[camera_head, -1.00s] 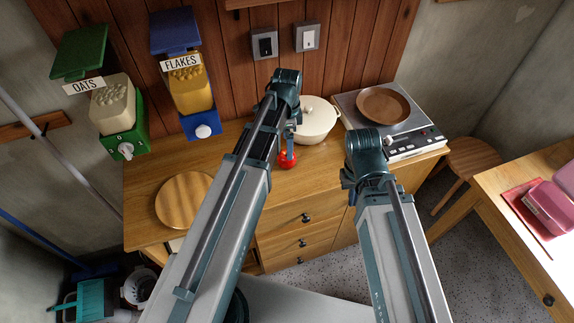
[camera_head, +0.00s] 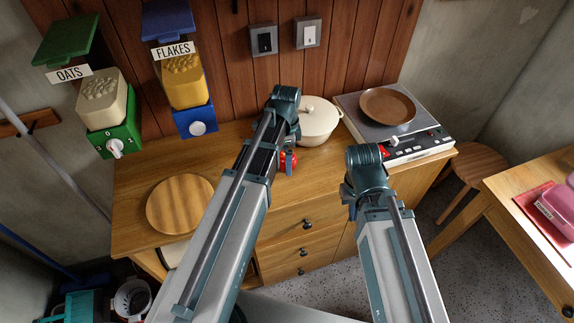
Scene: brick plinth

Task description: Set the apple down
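The red apple (camera_head: 282,161) shows in the head view as a small patch at the middle of the wooden counter, mostly covered by my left gripper (camera_head: 289,163). One teal finger of that gripper is in front of the apple. I cannot tell whether the fingers grip it or whether it touches the counter. My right gripper (camera_head: 351,194) is in front of the counter, right of the drawers. It is seen from behind and mostly hidden under its wrist, with no object visible in it.
A lidded cream pot (camera_head: 318,122) stands behind the apple, with a hotplate (camera_head: 416,150) and brown pan (camera_head: 388,105) to its right. A round board (camera_head: 180,204) lies left on the counter (camera_head: 140,185). Oats (camera_head: 103,105) and flakes (camera_head: 183,85) dispensers are at the back left.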

